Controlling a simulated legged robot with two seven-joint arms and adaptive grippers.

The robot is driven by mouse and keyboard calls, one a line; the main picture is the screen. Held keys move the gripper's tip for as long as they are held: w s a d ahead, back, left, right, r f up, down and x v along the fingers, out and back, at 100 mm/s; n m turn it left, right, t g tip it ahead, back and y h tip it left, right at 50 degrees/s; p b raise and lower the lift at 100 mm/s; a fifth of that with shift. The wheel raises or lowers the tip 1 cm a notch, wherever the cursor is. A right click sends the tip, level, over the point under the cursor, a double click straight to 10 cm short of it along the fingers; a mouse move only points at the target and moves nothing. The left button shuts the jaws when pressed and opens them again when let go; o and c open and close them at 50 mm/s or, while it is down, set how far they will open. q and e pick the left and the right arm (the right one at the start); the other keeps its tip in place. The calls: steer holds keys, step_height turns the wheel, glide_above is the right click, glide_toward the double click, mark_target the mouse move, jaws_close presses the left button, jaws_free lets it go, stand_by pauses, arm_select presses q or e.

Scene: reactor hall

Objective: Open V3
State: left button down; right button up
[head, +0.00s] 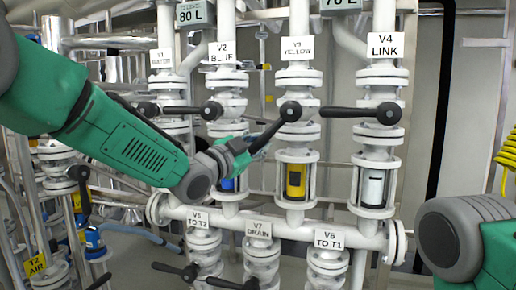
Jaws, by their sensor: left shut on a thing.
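The V3 valve, labelled YELLOW (297,48), stands on the third white vertical pipe. Its black lever handle (272,129) slants from the hub at upper right down to the left. My left gripper (247,152) is shut on the outer end of this lever, in front of the pipe below V2. The fingertips are small and partly hidden. Below V3, a sight glass (295,181) shows yellow inside. My right arm shows at the lower right, but its gripper is out of view.
The V4 LINK lever (350,112) and the V2 BLUE lever (183,110) lie level, pointing left, on either side of V3. A yellow coiled hose (508,150) hangs at right.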

arm_select(q)
steer(key=shift+s+d+f+n, duration=0.1)
steer(key=shift+d+f+n, duration=0.05)
steer(key=shift+f, duration=0.3)
steer(key=shift+d+f+n, duration=0.15)
steer(key=shift+f, duration=0.3)
steer(key=c, duration=1.5)
jaws_free()
steer(key=shift+o, duration=0.5)
steer(key=shift+a+r, duration=0.25)
steer(key=shift+r, duration=0.1)
steer(key=v, duration=1.2)
